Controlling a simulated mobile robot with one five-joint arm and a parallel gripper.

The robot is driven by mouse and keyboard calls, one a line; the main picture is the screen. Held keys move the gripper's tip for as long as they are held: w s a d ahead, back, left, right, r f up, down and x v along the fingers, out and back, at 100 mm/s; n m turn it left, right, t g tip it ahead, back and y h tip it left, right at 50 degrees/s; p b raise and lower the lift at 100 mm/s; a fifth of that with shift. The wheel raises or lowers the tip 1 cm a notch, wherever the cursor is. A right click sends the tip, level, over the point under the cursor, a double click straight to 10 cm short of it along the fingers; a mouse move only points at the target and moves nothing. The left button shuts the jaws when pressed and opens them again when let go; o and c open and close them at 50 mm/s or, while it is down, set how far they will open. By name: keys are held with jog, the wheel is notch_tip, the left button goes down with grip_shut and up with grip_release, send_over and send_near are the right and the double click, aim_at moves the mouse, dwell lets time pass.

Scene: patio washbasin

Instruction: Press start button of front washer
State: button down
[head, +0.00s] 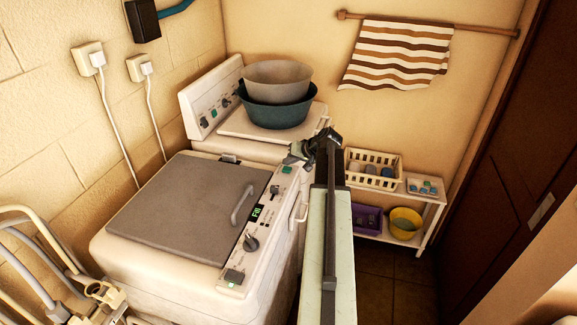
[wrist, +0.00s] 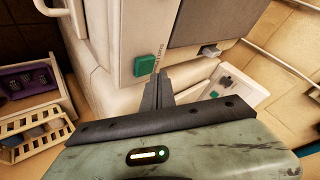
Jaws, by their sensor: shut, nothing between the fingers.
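The front washer (head: 125,258) has a grey lid (head: 180,210) and a white control panel along its right side. A small green button (head: 287,169) sits at the panel's far end; the wrist view shows it as a green square (wrist: 145,64) beside small lettering too blurred to read. My gripper (head: 292,158) is shut and empty, close to that far end. In the wrist view, my fingertips (wrist: 161,74) appear just right of and below the green button. They look apart from it, but the exact gap cannot be told.
The panel also has a lit display (head: 257,212), a knob (head: 251,243) and a near-end button (head: 234,276). Behind stands a rear washer (head: 212,110) with stacked basins (head: 277,112). A low shelf (head: 432,215) with baskets is at right. Metal tubing (head: 35,250) is at near left.

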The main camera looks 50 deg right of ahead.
aim_at(289, 170)
notch_tip(289, 170, up, 5)
jog(key=p, duration=0.5)
jog(key=shift+r, duration=0.1)
jog(key=shift+s, duration=0.1)
dwell(0.9)
